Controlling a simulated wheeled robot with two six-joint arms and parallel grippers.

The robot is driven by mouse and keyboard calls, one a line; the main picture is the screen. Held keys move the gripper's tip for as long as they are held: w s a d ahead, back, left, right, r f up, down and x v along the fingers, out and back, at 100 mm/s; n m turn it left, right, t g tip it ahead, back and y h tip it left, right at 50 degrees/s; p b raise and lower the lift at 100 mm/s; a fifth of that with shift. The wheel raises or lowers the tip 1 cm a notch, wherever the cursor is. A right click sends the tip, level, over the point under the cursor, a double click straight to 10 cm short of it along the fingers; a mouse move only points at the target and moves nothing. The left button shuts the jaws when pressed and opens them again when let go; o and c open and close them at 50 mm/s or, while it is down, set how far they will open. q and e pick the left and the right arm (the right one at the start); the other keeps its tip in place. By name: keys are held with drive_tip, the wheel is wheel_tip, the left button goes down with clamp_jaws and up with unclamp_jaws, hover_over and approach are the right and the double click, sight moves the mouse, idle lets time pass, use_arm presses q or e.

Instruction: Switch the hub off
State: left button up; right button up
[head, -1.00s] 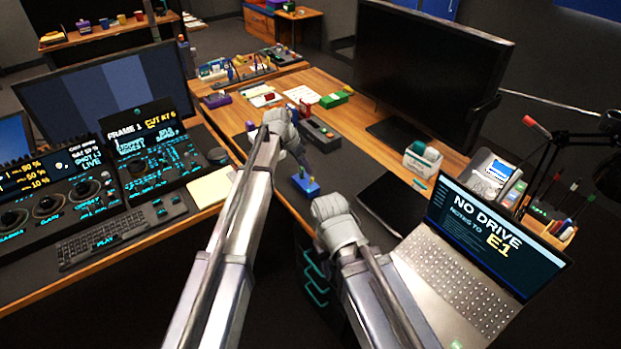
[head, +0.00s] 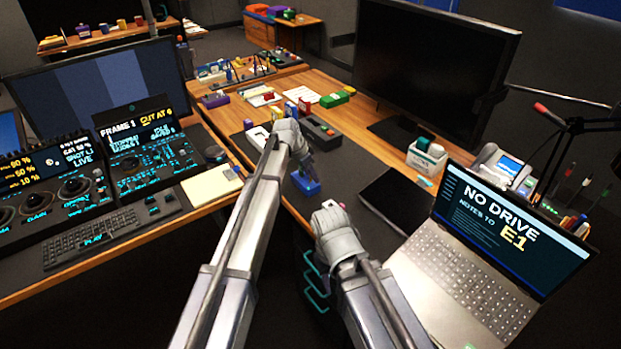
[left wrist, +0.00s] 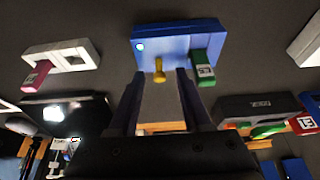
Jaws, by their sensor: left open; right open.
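The blue hub (left wrist: 178,42) is in the upper middle of the left wrist view, with a lit pale-blue spot at its left end. A yellow lever (left wrist: 159,70) and a green plug-in drive (left wrist: 203,66) stick out from its near side. In the head view the hub (head: 306,184) lies on the dark desk mat just below my left gripper (head: 304,163). My left gripper (left wrist: 160,76) is open, its fingers either side of the yellow lever in the picture; I cannot tell whether they touch it. My right gripper (head: 329,206) is open and empty, lower right of the hub.
A white holder with a pink drive (left wrist: 36,76) lies left of the hub in the left wrist view, and a dark box (left wrist: 258,106) lies to the right. In the head view the laptop (head: 468,262) and black tablet (head: 400,200) are right of my right gripper. A keyboard (head: 92,240) is left.

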use_arm(q)
clamp_jaws()
idle(0.3)
idle(0.3)
